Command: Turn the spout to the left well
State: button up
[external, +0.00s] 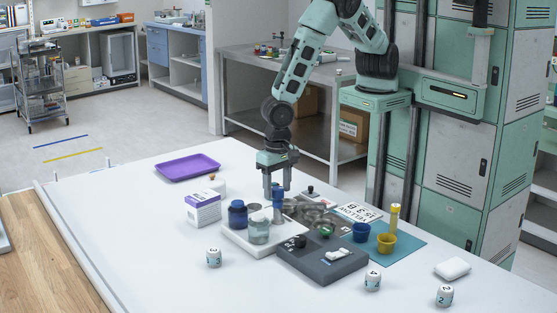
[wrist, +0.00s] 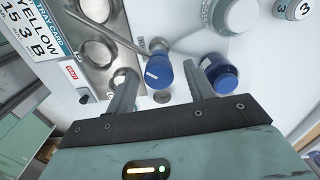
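A blue-topped post (wrist: 158,70) with a white mark, likely the spout's handle, stands beside a metal plate (wrist: 78,22) with several round wells. A thin grey rod (wrist: 142,44) near its top may be the spout; I cannot tell clearly which well it points to. In the external view the blue post (external: 278,208) is just under my gripper (external: 276,193). In the wrist view my gripper (wrist: 162,84) is open, its fingers apart on either side of the blue top. Contact is not clear. The wells (wrist: 98,52) look empty.
The front left of the table is mostly clear.

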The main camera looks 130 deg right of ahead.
notch_tip(320, 180, up, 17)
jog(key=b, duration=0.2)
jog(key=shift+r, duration=0.2)
dwell(0.7)
jog(key=s+a+n+b, duration=0.1)
jog(key=s+a+n, duration=0.2)
jog(key=s+n, duration=0.5)
jog(key=s+a+n, duration=0.4)
jog(key=s+n, duration=0.4)
jog(key=s, duration=0.3)
jog(key=s+a+n+b, duration=0.1)
jog(key=s+a+n, duration=0.3)
jog(key=s+n, duration=0.4)
jog(key=shift+s+a+n+y+b, duration=0.15)
jog(key=shift+s+n+y+b, duration=0.2)
jog(key=shift+s, duration=0.75)
jog(key=shift+r, duration=0.1)
